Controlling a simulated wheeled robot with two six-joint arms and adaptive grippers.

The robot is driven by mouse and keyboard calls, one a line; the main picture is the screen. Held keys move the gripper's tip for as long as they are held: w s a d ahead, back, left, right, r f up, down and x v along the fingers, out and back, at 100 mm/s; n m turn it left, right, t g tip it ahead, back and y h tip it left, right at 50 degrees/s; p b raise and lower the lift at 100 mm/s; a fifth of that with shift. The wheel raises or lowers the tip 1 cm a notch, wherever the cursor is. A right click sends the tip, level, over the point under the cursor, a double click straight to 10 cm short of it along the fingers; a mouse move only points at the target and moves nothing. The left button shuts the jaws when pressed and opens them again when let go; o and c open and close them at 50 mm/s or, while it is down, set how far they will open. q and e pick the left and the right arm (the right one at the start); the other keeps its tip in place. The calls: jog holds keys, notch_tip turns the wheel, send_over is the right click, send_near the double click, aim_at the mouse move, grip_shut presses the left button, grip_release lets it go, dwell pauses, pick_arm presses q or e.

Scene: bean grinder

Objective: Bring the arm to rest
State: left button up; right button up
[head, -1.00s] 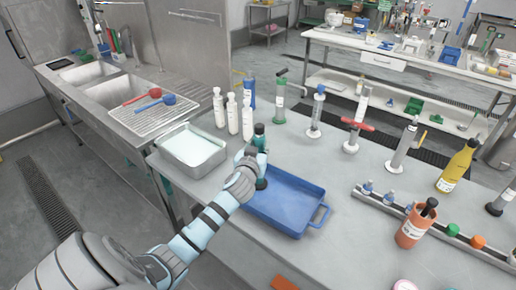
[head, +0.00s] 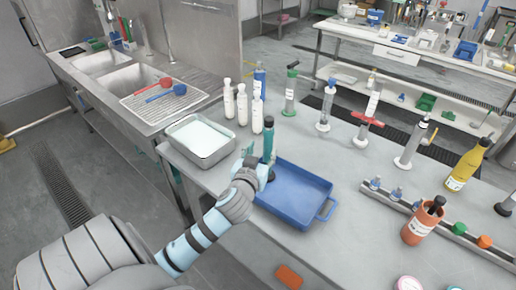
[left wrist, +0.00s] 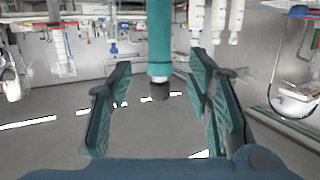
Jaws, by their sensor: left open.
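My left gripper (head: 258,164) is over the left end of the blue tray (head: 300,190) in the head view. In the left wrist view, the two teal-padded fingers of my left gripper (left wrist: 160,66) are spread wide. The teal cylinder (left wrist: 160,40) with a dark end shows between or just beyond the fingers, with clear gaps on both sides. My right gripper is not in view.
A white-filled metal pan (head: 203,136) stands left of the gripper. Several white bottles (head: 242,104) stand behind it. An orange cup (head: 421,222) and a rail with small bottles are at the right. The sink counter (head: 128,85) is at the left.

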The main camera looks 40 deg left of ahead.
pick_arm(q)
jog(key=v, duration=0.2)
jog(key=shift+s+d, duration=0.15)
jog(key=shift+s, duration=0.1)
